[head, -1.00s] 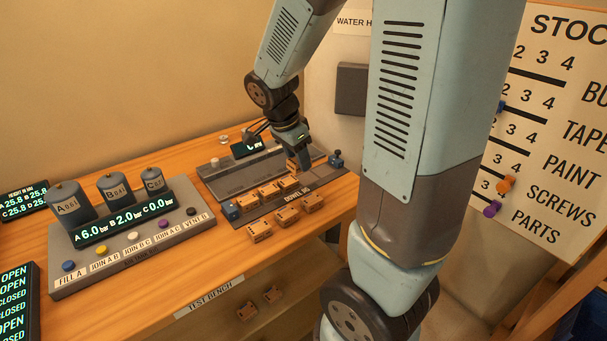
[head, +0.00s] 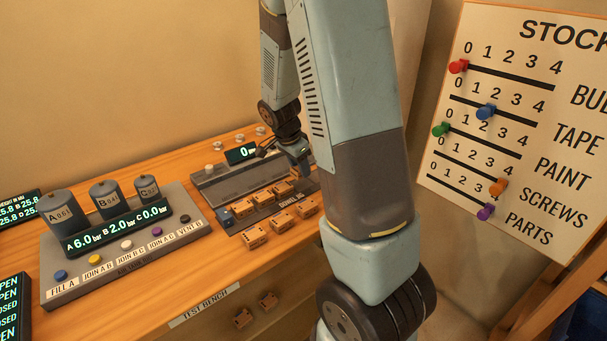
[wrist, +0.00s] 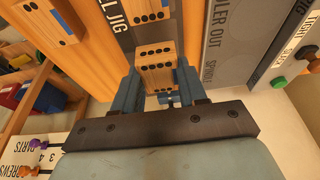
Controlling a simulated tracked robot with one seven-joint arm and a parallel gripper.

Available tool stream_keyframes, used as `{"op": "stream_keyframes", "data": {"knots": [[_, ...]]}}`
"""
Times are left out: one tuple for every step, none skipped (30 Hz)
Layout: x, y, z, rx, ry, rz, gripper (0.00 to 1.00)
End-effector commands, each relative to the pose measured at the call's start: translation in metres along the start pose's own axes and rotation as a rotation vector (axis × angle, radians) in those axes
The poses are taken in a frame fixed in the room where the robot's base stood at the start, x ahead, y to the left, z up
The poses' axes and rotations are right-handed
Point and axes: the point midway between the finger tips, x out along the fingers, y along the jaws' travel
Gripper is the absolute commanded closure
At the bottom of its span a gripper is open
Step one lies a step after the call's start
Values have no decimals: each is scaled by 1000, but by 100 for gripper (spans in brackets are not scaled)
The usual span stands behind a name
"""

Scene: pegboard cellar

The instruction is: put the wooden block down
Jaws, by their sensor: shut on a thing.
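My gripper (wrist: 156,76) is shut on a wooden block (wrist: 157,52), its two blue-grey fingers on either side of it in the wrist view. The block is light wood with rows of dark holes in its faces. In the head view my gripper (head: 300,163) is at the right end of the dark dowel jig (head: 232,228); the held block is mostly hidden there. I cannot tell whether the block touches the surface under it. Another wooden block (wrist: 150,11) lies on the jig ahead of the held one.
Several wooden blocks (head: 255,237) stand on the bench in front of the jig. A grey unit with a lit display (head: 240,154) lies behind it. A panel with three cylinders (head: 103,200) is at left, a stock board (head: 510,130) at right. Bare bench (head: 215,265) shows in front.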

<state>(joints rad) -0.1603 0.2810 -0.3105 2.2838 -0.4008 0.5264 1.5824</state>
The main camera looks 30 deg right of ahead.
Motion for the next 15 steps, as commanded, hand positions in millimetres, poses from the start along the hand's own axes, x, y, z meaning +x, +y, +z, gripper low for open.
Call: {"op": "stream_keyframes", "data": {"knots": [[2, -1, 0, 0, 0, 1, 92], [3, -1, -1, 1, 0, 1, 92], [6, -2, -2, 1, 0, 2, 92], [8, -3, -2, 1, 0, 2, 92], [12, -3, -1, 0, 0, 3, 92], [17, -3, 1, -1, 0, 3, 92], [21, -3, 2, -2, 0, 4, 92], [25, -3, 3, -2, 0, 4, 92], [29, -3, 5, -1, 0, 3, 92], [32, -3, 6, 0, 0, 3, 92], [34, -3, 6, 0, 0, 3, 92], [36, -3, 6, 1, 0, 1, 92], [36, -3, 7, 1, 0, 0, 92], [36, -4, 7, 1, 0, -1, 92], [36, -4, 6, 1, 0, -1, 92]]}}
